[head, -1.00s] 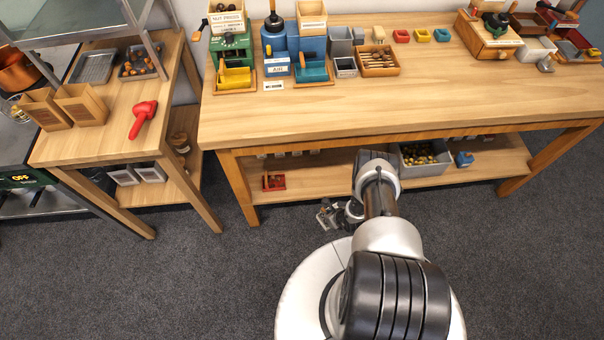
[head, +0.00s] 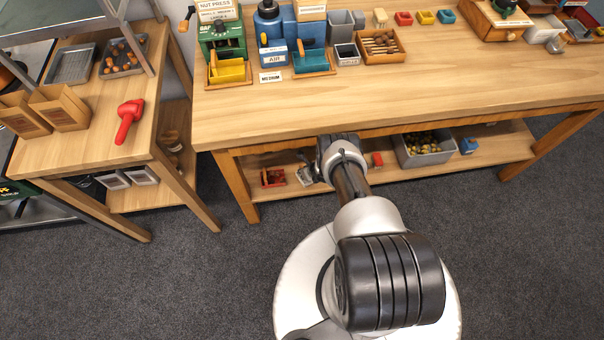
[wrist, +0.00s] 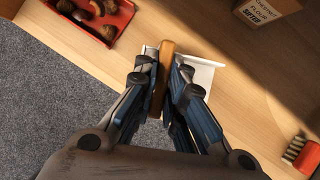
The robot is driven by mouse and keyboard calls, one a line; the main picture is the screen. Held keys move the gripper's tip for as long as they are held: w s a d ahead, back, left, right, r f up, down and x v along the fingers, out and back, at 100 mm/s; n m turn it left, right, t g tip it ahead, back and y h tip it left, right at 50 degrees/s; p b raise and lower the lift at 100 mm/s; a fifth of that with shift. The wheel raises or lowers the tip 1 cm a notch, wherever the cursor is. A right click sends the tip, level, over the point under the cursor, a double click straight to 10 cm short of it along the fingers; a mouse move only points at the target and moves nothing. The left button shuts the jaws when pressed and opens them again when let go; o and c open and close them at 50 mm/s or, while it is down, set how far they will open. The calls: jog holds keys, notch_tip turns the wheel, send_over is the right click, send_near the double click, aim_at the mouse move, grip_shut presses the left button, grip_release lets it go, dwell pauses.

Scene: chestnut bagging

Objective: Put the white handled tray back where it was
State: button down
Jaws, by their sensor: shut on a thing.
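The white handled tray (wrist: 204,72) shows in the wrist view as a pale edge right of my fingers, with its brown wooden handle (wrist: 161,78) upright between them. My gripper (wrist: 163,88) is shut on that handle. The fingers hide most of the tray. The tray is over the wooden lower shelf (wrist: 228,115), close to its front edge; I cannot tell whether it touches the shelf. In the head view my gripper (head: 307,175) is at the lower shelf under the long table, mostly small and partly hidden by my arm.
A red tray with chestnuts (wrist: 120,22) lies on the shelf, upper left in the wrist view. A labelled box (wrist: 268,10) is upper right, and a red-backed brush (wrist: 298,152) lower right. A grey bin (head: 427,157) stands farther right. The tabletop is overhead.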

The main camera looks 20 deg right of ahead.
jog(key=shift+w+a+f+b, duration=0.15)
jog(key=shift+w+b, duration=0.65)
jog(key=shift+w, duration=0.4)
notch_tip(320, 180, down, 3)
jog(key=b, duration=0.3)
jog(key=shift+w+f, duration=0.15)
jog(key=shift+f, duration=0.15)
jog(key=c, duration=1.7)
grip_release()
jog(key=shift+o, duration=0.2)
